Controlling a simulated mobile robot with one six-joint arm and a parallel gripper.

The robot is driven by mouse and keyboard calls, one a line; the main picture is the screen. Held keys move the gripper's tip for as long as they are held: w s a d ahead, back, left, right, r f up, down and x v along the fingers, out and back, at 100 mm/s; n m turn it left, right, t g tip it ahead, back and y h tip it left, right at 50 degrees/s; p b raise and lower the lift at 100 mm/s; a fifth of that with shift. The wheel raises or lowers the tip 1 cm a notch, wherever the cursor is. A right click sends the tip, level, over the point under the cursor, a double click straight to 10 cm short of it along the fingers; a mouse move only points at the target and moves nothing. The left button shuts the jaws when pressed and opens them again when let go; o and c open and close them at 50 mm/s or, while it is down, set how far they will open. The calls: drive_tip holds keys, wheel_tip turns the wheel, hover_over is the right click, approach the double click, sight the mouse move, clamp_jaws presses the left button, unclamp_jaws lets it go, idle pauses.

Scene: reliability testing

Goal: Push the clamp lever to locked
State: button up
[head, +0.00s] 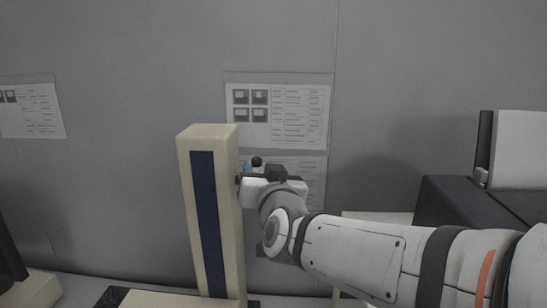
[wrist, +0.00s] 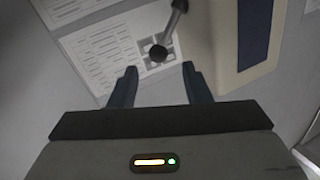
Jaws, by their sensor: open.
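The clamp lever (wrist: 177,14) shows in the wrist view as a grey rod ending in a dark ball knob. The knob lies just beyond the gap between my fingertips, with no clear contact visible. In the head view the dark knob (head: 257,161) shows just above my gripper (head: 245,175), and the rest of the lever is mostly hidden. My gripper is open and empty, its two dark fingers apart in the wrist view (wrist: 160,75). It is at the right side of the cream column (head: 233,240) with a dark blue stripe, which also shows in the wrist view (wrist: 222,45).
Printed sheets (head: 290,102) hang on the grey wall behind the column. Another sheet (head: 32,107) hangs at the left. A dark box-like unit (head: 455,205) stands at the right, behind my arm.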

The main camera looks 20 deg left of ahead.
sight(257, 163)
drive_tip(key=p+x, duration=0.2)
drive_tip(key=x, duration=0.5)
drive_tip(key=shift+s, duration=0.1)
clamp_jaws()
idle(0.3)
